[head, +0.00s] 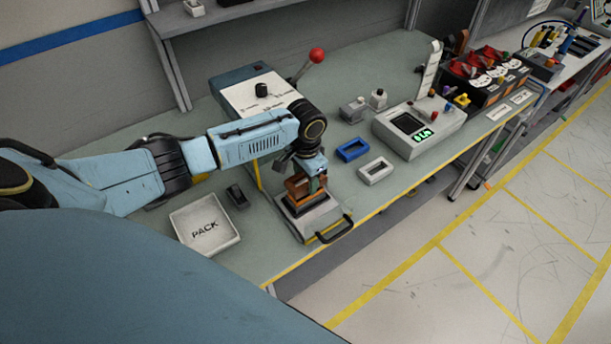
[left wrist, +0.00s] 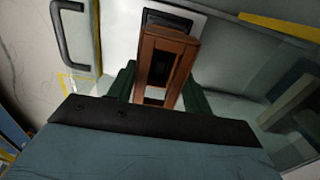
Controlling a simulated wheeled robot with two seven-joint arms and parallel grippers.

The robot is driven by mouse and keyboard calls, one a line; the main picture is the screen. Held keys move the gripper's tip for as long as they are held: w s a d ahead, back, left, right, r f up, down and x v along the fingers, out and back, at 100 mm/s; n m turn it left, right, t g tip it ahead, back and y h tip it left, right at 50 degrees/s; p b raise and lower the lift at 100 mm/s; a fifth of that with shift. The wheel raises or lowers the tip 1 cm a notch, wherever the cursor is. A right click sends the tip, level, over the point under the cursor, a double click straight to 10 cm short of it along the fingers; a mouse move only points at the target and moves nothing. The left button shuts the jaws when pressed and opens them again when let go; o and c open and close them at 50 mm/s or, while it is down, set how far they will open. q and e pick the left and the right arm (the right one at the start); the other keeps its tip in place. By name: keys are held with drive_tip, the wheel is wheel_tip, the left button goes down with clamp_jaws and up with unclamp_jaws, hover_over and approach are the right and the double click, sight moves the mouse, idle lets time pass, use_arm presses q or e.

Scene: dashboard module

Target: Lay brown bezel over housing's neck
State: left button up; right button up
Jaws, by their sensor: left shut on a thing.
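The brown bezel (head: 297,186) is a rectangular frame with an open window. My left gripper (head: 314,176) is shut on it, and in the left wrist view the bezel (left wrist: 173,44) sits between the two green fingers of the gripper (left wrist: 158,90). The pale housing (head: 318,219) lies directly below, near the table's front edge. In the left wrist view the pale housing top (left wrist: 197,20) and a dark part show behind the bezel and through its window. The bezel hides most of the neck, and I cannot tell whether they touch. My right gripper is out of view.
A black handle (head: 336,231) stands at the housing's front side. A white PACK tray (head: 186,243) and a small dark part (head: 237,196) lie to the left. Blue (head: 352,150) and white (head: 375,171) bezels lie to the right, before a display box (head: 440,132). A red-knobbed lever (head: 316,56) rises behind.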

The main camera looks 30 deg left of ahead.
use_arm(q)
drive_tip(key=shift+p, duration=0.6)
idle(0.8)
drive_tip(key=shift+f+b, duration=0.6)
drive_tip(key=shift+f, duration=0.7)
drive_tip(key=o, duration=1.1)
drive_tip(key=shift+c, duration=0.2)
drive_tip(key=shift+r, duration=0.1)
wheel_tip(320, 180, up, 13)
drive_tip(key=shift+r, duration=0.15)
